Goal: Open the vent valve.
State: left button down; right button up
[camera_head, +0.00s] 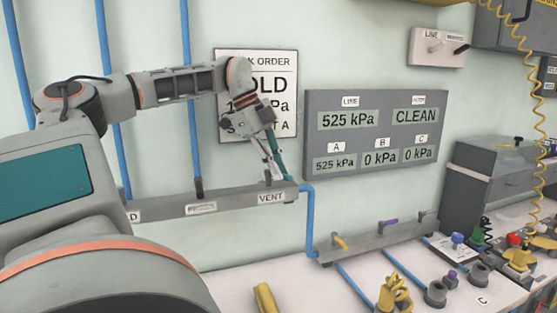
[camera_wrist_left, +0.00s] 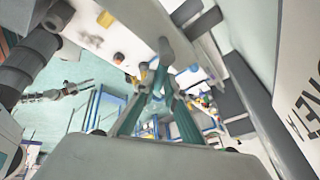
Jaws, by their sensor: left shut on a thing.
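The vent valve is on the grey wall rail (camera_head: 230,203), above the VENT label (camera_head: 271,197). Its small dark lever (camera_head: 268,178) stands up from the rail, partly covered by my fingers. My left gripper (camera_head: 277,172) reaches down to it from above, with its fingertips at the lever. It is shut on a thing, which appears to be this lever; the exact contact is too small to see.
A grey panel (camera_head: 375,164) reads LINE 525 kPa, CLEAN, A 525 kPa, B and C 0 kPa. A WORK ORDER sign (camera_head: 257,60) hangs behind my left arm. Blue pipes (camera_head: 189,120) run along the wall. A lower manifold (camera_head: 378,240) and several fittings occupy the bench.

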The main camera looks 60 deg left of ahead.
pick_arm(q)
jog(key=c, duration=2.1)
grip_release()
jog(key=shift+s, duration=0.1)
jog(key=shift+r, duration=0.1)
notch_tip(320, 180, up, 10)
jog(key=shift+f, duration=0.1)
